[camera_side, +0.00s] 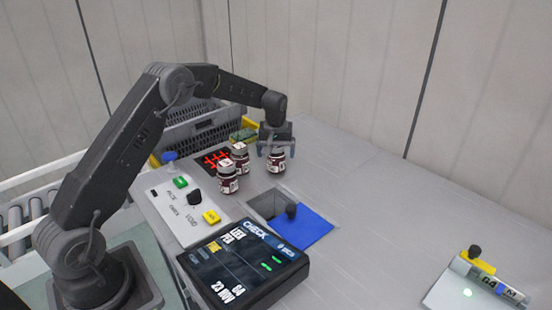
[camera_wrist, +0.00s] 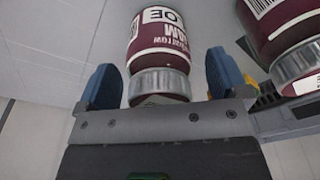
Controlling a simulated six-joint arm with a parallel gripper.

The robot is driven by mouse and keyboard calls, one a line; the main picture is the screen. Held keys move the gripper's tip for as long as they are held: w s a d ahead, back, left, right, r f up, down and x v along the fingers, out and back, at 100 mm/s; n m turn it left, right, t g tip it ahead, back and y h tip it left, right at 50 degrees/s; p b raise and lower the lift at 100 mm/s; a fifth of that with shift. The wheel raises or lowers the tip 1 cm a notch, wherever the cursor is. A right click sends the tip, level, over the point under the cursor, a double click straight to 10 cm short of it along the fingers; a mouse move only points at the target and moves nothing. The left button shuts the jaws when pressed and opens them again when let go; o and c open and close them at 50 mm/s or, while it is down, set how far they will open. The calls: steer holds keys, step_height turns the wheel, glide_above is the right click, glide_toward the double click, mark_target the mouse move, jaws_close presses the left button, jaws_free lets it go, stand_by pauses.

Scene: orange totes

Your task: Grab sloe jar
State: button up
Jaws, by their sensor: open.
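My gripper (camera_side: 275,150) is open above the worktop, with its fingers on either side of a dark red jar (camera_side: 276,163) with a silver lid. In the wrist view the jar (camera_wrist: 160,42) lies between the blue fingertips of the gripper (camera_wrist: 163,76), with gaps showing on both sides. Two similar jars stand to the left, a front one (camera_side: 228,182) and a back one (camera_side: 240,160). Their label words are too small to read.
A square opening with a blue flap (camera_side: 304,228) lies in front of the jars. A check screen (camera_side: 243,265) and a button panel (camera_side: 183,207) stand nearer. Another jar (camera_wrist: 285,25) is close to the right finger in the wrist view.

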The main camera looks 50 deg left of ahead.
steer(key=shift+f, duration=0.3)
steer(key=shift+c, duration=0.2)
